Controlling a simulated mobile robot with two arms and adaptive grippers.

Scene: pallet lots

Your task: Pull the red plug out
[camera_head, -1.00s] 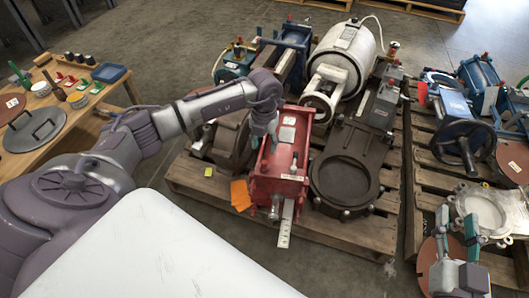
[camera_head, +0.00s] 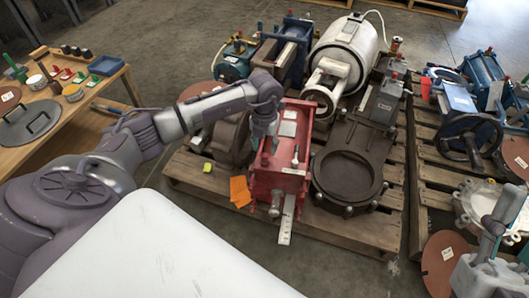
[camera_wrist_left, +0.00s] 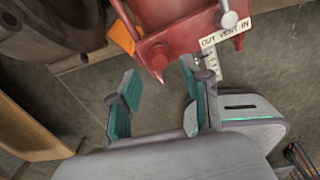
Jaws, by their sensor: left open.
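A red housing (camera_head: 279,175) stands on the wooden pallet in the head view, and its lower end shows at the top of the left wrist view (camera_wrist_left: 190,25). A small red plug (camera_wrist_left: 158,64) sticks out of its corner, with a paler tip. My left gripper (camera_wrist_left: 162,95) is open, its two green-padded fingers apart on either side of the plug's line, with the plug near the gap. No contact is visible. In the head view the left gripper (camera_head: 266,143) is over the housing's left edge. My right gripper (camera_head: 497,222) is at the lower right, partly cut off.
An orange card (camera_head: 240,192) lies left of the housing. A dark round flange (camera_head: 347,178) and a white tank (camera_head: 346,48) crowd the pallet. A workbench (camera_head: 75,125) stands at left.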

